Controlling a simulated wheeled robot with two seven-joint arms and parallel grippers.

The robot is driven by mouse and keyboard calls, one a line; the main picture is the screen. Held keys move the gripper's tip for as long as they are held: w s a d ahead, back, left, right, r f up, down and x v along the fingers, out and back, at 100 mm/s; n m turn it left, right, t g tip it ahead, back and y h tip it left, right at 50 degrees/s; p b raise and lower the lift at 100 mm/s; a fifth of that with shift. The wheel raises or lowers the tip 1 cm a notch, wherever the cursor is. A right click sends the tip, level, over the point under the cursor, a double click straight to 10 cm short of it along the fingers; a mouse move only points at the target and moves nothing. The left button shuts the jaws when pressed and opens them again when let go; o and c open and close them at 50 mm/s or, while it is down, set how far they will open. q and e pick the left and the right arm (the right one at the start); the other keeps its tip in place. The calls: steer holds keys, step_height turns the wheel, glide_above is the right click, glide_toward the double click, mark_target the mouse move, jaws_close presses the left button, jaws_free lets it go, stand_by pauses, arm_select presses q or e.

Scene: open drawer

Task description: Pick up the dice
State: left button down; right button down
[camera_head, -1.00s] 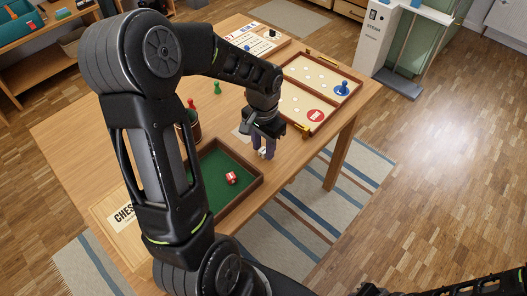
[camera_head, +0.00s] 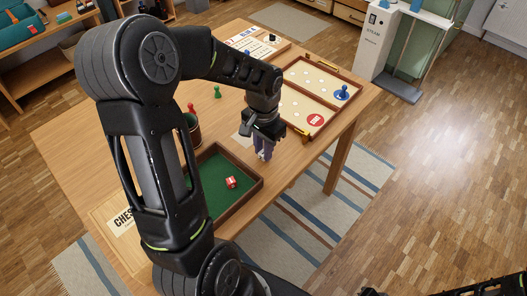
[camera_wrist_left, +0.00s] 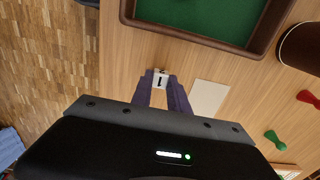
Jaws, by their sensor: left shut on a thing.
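A white die with a dark mark on its face (camera_wrist_left: 160,80) sits between the purple fingers of my left gripper (camera_wrist_left: 162,88) in the wrist view. In the head view, the left gripper (camera_head: 263,152) is shut on it just beyond the tray's right corner, at or close above the tabletop; the fingers hide most of it. A red die with white pips (camera_head: 230,182) lies on the green floor of the wooden-rimmed tray (camera_head: 238,207).
On the wooden table (camera_head: 90,125) stand a dark brown cup (camera_head: 194,128), a red pawn (camera_head: 191,108) and a green pawn (camera_head: 217,92). A game board with a wooden rim (camera_head: 330,68) holds a blue pawn (camera_head: 342,93). A pale card (camera_wrist_left: 208,97) lies beside the gripper.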

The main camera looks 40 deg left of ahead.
arm_select(q)
step_height(320, 180, up, 9)
stand_by(0.3)
steer(key=shift+s+d, duration=0.1)
stand_by(0.5)
